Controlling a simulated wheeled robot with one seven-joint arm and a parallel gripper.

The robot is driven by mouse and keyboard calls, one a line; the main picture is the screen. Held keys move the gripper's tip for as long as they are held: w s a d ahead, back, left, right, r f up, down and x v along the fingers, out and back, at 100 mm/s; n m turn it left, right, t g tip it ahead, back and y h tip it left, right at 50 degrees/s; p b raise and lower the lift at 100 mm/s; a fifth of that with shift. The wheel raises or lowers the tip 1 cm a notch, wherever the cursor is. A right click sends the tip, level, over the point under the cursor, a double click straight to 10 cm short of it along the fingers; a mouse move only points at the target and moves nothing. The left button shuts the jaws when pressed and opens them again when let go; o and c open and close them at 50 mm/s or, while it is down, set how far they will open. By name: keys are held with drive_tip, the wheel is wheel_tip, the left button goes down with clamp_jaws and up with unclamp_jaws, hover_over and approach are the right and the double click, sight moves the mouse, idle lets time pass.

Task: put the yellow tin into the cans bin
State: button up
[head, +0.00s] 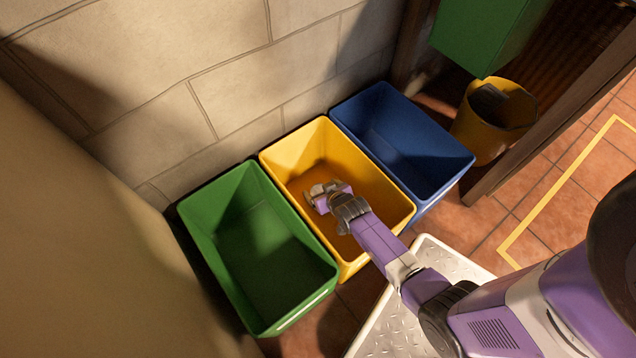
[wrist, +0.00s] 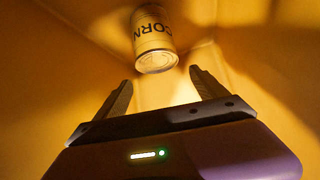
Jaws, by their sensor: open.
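The tin (wrist: 153,40), pale yellow under the warm light with CORN on its label, is inside the yellow bin (head: 295,153) in the wrist view. It lies beyond my fingertips, near a corner where the walls meet; I cannot tell whether it rests on the floor. My gripper (head: 322,194) reaches down into the yellow bin, its two fingers apart with nothing between them. In the head view the tin is not visible, hidden by my gripper or arm. No label shows which bin is for cans.
A green bin (head: 250,245) stands left of the yellow one, and a blue bin (head: 395,130) stands right; both look empty. A yellow bucket (head: 500,125) stands by the post, under a green box (head: 488,30). The stone wall (head: 235,85) is close behind the bins.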

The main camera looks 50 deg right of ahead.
drive_tip(key=p+v, duration=0.3)
drive_tip(key=v, duration=0.4)
drive_tip(key=shift+s+r, duration=0.25)
drive_tip(key=shift+r, duration=0.05)
drive_tip(key=shift+a, duration=0.15)
wheel_tip(320, 180, up, 14)
drive_tip(key=w+a+n+t+h, duration=0.1)
drive_tip(key=a+t, duration=0.1)
drive_tip(key=t, duration=0.2)
drive_tip(key=s+a+r+n+t+y, duration=0.1)
drive_tip(key=s+a+r+n+y, duration=0.1)
drive_tip(key=s+a+r, duration=0.45)
drive_tip(key=s+a+r+n+t+y, duration=0.1)
drive_tip(key=s+a+r, duration=0.3)
drive_tip(key=s+r, duration=0.45)
drive_tip(key=s+a+r+n+t+y, duration=0.15)
drive_tip(key=s+a+r, duration=0.35)
drive_tip(key=r, duration=0.5)
wheel_tip(320, 180, up, 29)
drive_tip(key=p, duration=2.9)
drive_tip(key=shift+w+d+g+p, duration=0.25)
drive_tip(key=shift+g+p, duration=0.05)
drive_tip(key=shift+g, duration=0.05)
drive_tip(key=shift+f+y, duration=0.15)
drive_tip(key=shift+y, duration=0.1)
